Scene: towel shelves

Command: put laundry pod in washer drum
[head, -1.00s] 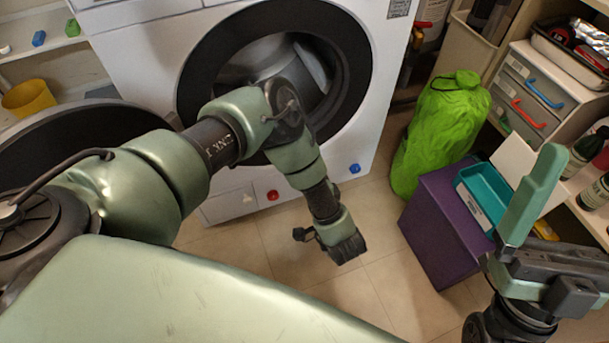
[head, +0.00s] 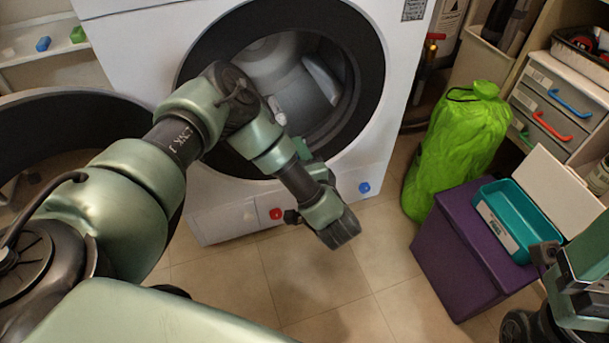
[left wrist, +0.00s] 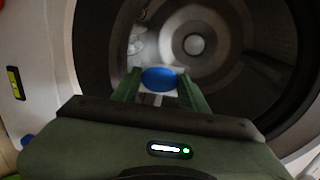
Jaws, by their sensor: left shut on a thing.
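The washer (head: 220,200) stands ahead with its round door open and its drum (head: 283,75) facing me. My left gripper (left wrist: 158,88) is shut on a blue laundry pod (left wrist: 159,78), held between its fingertips in the left wrist view. The drum's opening (left wrist: 100,50) is in front of the pod there. In the head view my left gripper is mostly hidden behind its wrist, with a bit of green showing near the opening's lower right. The pod is hidden there. My right gripper (head: 580,285) is cut off at the right edge, its jaws unclear.
Small white things (head: 279,107) show inside the drum. The open dark door (head: 60,130) stands at the left. A green bag (head: 455,150), a purple box (head: 465,250) and a teal tray (head: 505,222) stand at the right. The floor before the washer is clear.

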